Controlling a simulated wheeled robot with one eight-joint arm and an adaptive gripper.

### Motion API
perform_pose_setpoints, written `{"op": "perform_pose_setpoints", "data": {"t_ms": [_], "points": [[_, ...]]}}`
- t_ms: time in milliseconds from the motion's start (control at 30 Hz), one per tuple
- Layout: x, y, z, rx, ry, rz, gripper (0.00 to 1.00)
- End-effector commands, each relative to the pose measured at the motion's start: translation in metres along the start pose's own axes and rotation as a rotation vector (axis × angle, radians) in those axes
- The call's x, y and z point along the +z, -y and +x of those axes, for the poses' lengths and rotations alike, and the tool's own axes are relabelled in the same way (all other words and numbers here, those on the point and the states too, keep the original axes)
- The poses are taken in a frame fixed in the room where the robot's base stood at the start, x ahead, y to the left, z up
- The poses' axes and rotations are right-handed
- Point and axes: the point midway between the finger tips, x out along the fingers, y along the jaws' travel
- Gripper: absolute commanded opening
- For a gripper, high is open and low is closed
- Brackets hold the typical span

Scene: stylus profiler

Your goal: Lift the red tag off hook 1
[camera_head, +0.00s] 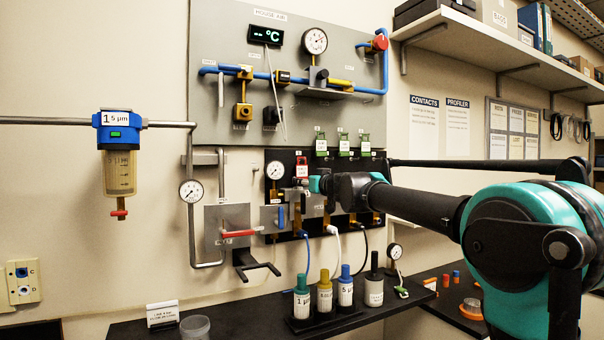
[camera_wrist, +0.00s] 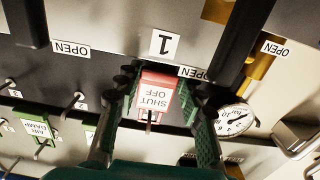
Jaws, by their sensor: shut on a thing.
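The red tag (camera_wrist: 154,103), lettered "SHUT OFF", is between the green-padded fingers of my gripper (camera_wrist: 153,100) in the wrist view. The fingers are shut on it, one at each side. A dark pin-like part shows at its lettered end; I cannot tell whether the tag is still on its hook. In the head view the red tag (camera_head: 302,170) is at the black panel's upper left, just above and left of my gripper (camera_head: 314,184). A plate marked "1" (camera_wrist: 165,43) appears upside down near the tag in the wrist view.
A gauge (camera_wrist: 235,118) and empty pegs (camera_wrist: 76,101) are close beside my fingers. Colored bottles (camera_head: 325,297) stand on the bench below. A shelf (camera_head: 450,25) juts out at upper right.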

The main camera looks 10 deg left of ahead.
Motion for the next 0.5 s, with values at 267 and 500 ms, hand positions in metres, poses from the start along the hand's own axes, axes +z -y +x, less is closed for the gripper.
{"op": "perform_pose_setpoints", "data": {"t_ms": [267, 500], "points": [[-0.0008, 0.0000, 0.0000, 0.000, 0.000, 0.000, 0.00], [-0.0061, 0.0000, 0.0000, 0.000, 0.000, 0.000, 0.00]]}}
